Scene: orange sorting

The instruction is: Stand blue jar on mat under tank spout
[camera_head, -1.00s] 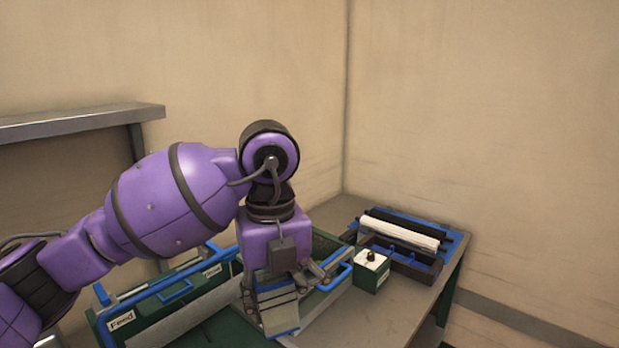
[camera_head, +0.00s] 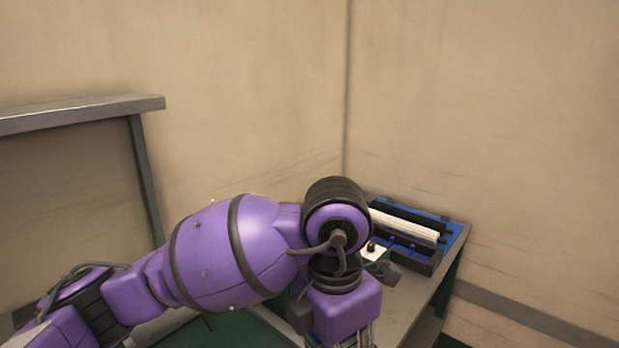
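The blue jar, the mat and the tank spout cannot be made out in the head view. My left gripper (camera_head: 350,341) is at the bottom edge, below its purple wrist. Its fingertips are cut off by the frame, so I cannot see whether it is open or what it may hold. My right gripper is out of view.
A blue tray (camera_head: 455,236) with a black roller and a white roller (camera_head: 405,222) lies on the grey table (camera_head: 398,312) by the right wall. A small box with a black knob (camera_head: 372,247) is partly hidden by my arm. A grey shelf (camera_head: 80,112) stands at the left.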

